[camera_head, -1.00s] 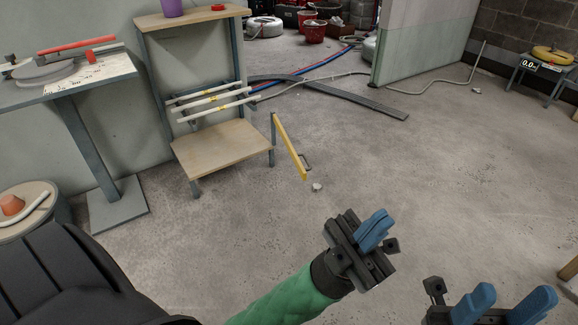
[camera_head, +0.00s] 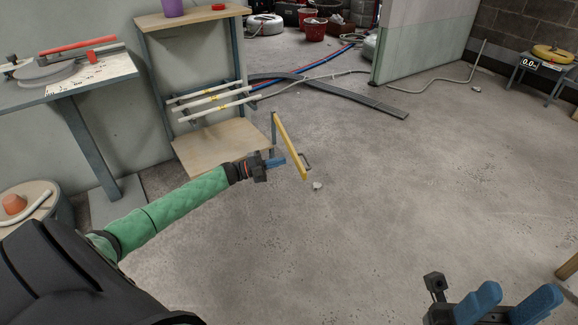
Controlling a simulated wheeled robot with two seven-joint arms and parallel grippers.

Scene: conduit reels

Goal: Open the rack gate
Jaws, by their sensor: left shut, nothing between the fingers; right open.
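The rack gate (camera_head: 291,147) is a yellow bar with a dark handle (camera_head: 305,161) near its front end. It sticks out from the post at the rack's right front corner, swung away from the rack's front. The rack (camera_head: 196,152) has a wooden lower shelf and holds several white conduit tubes (camera_head: 213,99). My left gripper (camera_head: 281,162) is shut and empty, with its blue fingertips close to the gate's left side; I cannot tell whether they touch. My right gripper (camera_head: 505,305) is open and empty at the bottom right, far from the gate.
A grey table (camera_head: 62,89) with a bending tool stands left of the rack, above a round drum (camera_head: 28,207). A flat dark strip (camera_head: 355,101) and hoses lie on the floor behind. The floor right of the gate is clear apart from a small pale scrap (camera_head: 317,185).

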